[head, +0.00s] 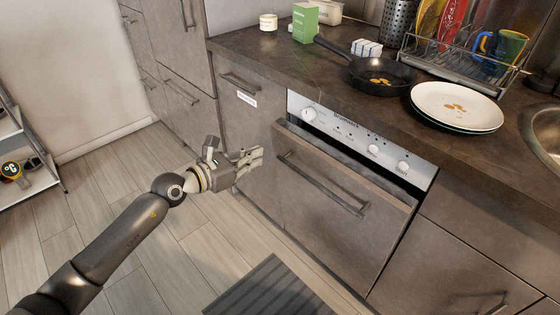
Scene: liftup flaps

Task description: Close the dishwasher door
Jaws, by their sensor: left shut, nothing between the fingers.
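The dishwasher door (330,225) is a dark brown panel with a long bar handle (322,183). It stands slightly ajar, with a dark gap along its top below the silver control panel (360,143). My left gripper (256,158) is shut and empty, just left of the door's upper left corner, in front of the neighbouring cabinet. I cannot tell whether it touches the door. My right gripper is not in view.
The countertop (315,68) above holds a frying pan (382,78), a white plate (456,106), a green box (305,22) and a dish rack. A dark striped mat (275,290) lies on the floor before the dishwasher. A shelf (30,165) stands at far left. The wooden floor between is clear.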

